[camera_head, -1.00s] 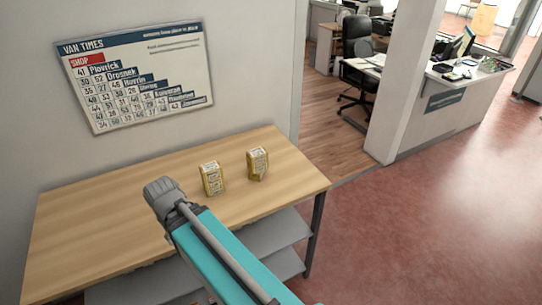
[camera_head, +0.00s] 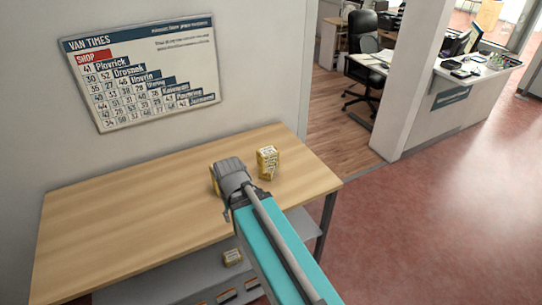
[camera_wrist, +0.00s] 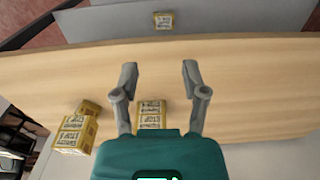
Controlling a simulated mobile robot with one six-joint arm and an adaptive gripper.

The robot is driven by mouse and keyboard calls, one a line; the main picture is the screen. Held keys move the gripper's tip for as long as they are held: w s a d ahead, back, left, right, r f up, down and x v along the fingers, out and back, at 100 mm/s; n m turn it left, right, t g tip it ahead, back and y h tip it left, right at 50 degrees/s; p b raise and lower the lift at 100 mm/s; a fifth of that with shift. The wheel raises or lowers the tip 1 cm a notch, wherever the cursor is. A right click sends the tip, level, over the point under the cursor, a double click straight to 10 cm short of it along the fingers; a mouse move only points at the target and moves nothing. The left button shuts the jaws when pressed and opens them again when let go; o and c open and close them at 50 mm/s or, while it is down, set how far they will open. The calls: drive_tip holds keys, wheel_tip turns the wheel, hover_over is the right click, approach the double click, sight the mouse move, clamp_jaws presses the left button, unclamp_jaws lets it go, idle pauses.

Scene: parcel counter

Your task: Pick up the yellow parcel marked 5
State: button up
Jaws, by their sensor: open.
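Yellow parcels with white printed labels stand on the wooden table. In the head view one parcel (camera_head: 268,162) stands right of my gripper, and another (camera_head: 213,182) is almost hidden behind my wrist. In the wrist view my gripper (camera_wrist: 160,75) is open and empty, its fingers pointing down over the table. One parcel (camera_wrist: 152,114) shows between the finger bases, below and apart from the fingertips. Two yellow shapes (camera_wrist: 75,133) sit close together to the left. The label marks are too small to tell which parcel bears a 5.
The wooden table (camera_head: 120,215) is clear on its left half. Open red floor (camera_head: 430,230) lies right.

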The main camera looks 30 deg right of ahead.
drive_tip(key=shift+d, duration=0.3)
drive_tip(key=shift+o, duration=0.3)
drive_tip(key=o, duration=0.4)
drive_tip(key=shift+w+d, duration=0.1)
drive_tip(key=shift+w, duration=0.05)
drive_tip(key=shift+o, duration=0.7)
drive_tip(key=shift+w+d+f, duration=0.15)
drive_tip(key=shift+w+d, duration=0.05)
drive_tip(key=shift+w, duration=0.1)
drive_tip(key=w+d+r+n+h+b, duration=0.2)
drive_tip(key=w+d+n+h+b, duration=0.2)
drive_tip(key=w+n, duration=0.5)
drive_tip(key=w+d+r+n+h+b, duration=0.1)
drive_tip(key=w+d+n+h+b, duration=0.3)
drive_tip(key=w, duration=1.1)
drive_tip(key=d+n+h, duration=0.3)
drive_tip(key=n+h, duration=0.2)
drive_tip(key=shift+w+r+h, duration=0.25)
drive_tip(key=shift+r+h, duration=0.05)
drive_tip(key=shift+r, duration=0.05)
drive_tip(key=shift+d, duration=0.1)
